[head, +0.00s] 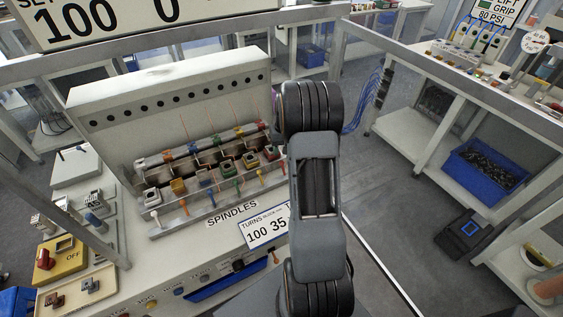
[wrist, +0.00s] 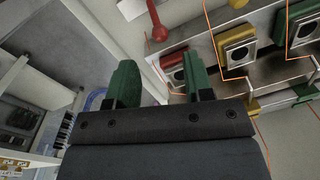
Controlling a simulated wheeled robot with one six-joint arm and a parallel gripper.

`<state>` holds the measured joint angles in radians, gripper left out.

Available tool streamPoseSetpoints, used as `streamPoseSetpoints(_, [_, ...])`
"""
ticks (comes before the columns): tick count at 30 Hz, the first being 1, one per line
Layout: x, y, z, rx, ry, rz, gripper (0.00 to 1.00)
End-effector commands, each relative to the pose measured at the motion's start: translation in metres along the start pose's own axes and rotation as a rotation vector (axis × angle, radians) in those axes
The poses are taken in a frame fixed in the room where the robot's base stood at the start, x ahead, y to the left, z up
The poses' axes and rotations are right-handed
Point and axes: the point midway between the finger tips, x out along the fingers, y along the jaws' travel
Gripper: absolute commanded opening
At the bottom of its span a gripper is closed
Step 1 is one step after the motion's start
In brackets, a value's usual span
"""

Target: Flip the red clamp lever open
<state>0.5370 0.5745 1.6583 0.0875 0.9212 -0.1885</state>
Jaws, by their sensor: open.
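In the wrist view a red lever with a round ball end (wrist: 158,32) hangs in from the top edge. Near it is a red clamp block (wrist: 173,61) with a pale square face, partly covered by my gripper's right finger. My gripper (wrist: 162,75) has two green fingers spread apart with nothing between them. The ball end lies beyond the fingertips, apart from them. In the head view the red clamp (head: 271,153) sits at the right end of the spindle row, close beside my arm. My arm hides the gripper there.
A yellow clamp (wrist: 236,51) and a green clamp (wrist: 297,27) stand beside the red one. Thin orange wires run across the row. The white winding machine (head: 170,85) rises behind the spindles. Open floor (head: 400,240) lies right of my arm.

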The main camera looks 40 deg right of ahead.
Motion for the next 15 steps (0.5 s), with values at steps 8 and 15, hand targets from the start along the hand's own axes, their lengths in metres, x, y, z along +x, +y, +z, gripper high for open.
streamPoseSetpoints(8, [0.047, -0.001, 0.001, -0.001, -0.003, 0.000, 0.47])
streamPoseSetpoints(15, [0.069, -0.001, 0.000, -0.001, 0.000, 0.000, 0.47])
